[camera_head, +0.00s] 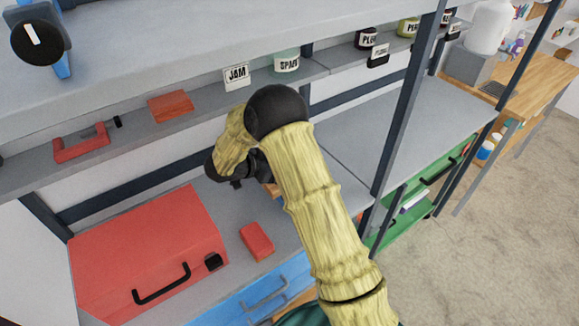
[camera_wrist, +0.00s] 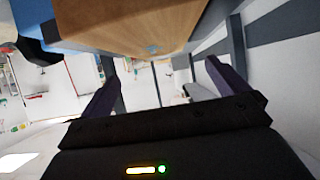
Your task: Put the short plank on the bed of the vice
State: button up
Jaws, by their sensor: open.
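My gripper (camera_head: 236,180) is at the workbench, below the shelf and partly hidden behind my arm. In the wrist view my gripper (camera_wrist: 161,68) is open, its two dark fingers apart. A wooden piece (camera_head: 273,190) shows just beside the gripper on the bench, mostly hidden by my arm; it may be the short plank. A large wooden surface (camera_wrist: 130,28) fills the top of the wrist view, very close to the fingers; I cannot tell whether they touch it. A red tool with a dark handle (camera_head: 80,146) lies on the shelf at left; it may be the vice.
A red toolbox (camera_head: 145,245) and a small red block (camera_head: 257,241) stand on the bench. An orange-red block (camera_head: 171,106) and jars lie along the shelf above. A dark upright post (camera_head: 400,115) stands right of my arm. The bench's right part (camera_head: 410,125) is clear.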

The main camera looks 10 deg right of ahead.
jog(key=v, duration=0.7)
jog(key=shift+a+r+b, duration=0.2)
jog(key=shift+a+b, duration=0.15)
jog(key=shift+b, duration=0.1)
jog(key=shift+s+a, duration=0.1)
jog(key=shift+s, duration=0.1)
jog(key=shift+w, duration=0.1)
notch_tip(320, 180, up, 8)
jog(key=w+d+n+t+y, duration=0.2)
jog(key=w+n+t+y, duration=0.1)
jog(key=n+t+y, duration=0.45)
jog(key=s+d+f+n+g+y, duration=0.1)
jog(key=s+d+n+g, duration=0.1)
jog(key=s, duration=0.6)
jog(key=s+d+f+n+g+y, duration=0.1)
jog(key=s+d+f+n+g, duration=0.1)
jog(key=s, duration=0.7)
jog(key=s+d+f+n+g+y, duration=0.1)
jog(key=s+d+g, duration=0.3)
jog(key=s, duration=0.5)
jog(key=shift+s+f+n+g+y, duration=0.2)
jog(key=shift+f+n+g+y, duration=0.15)
jog(key=shift+f+n+g, duration=0.35)
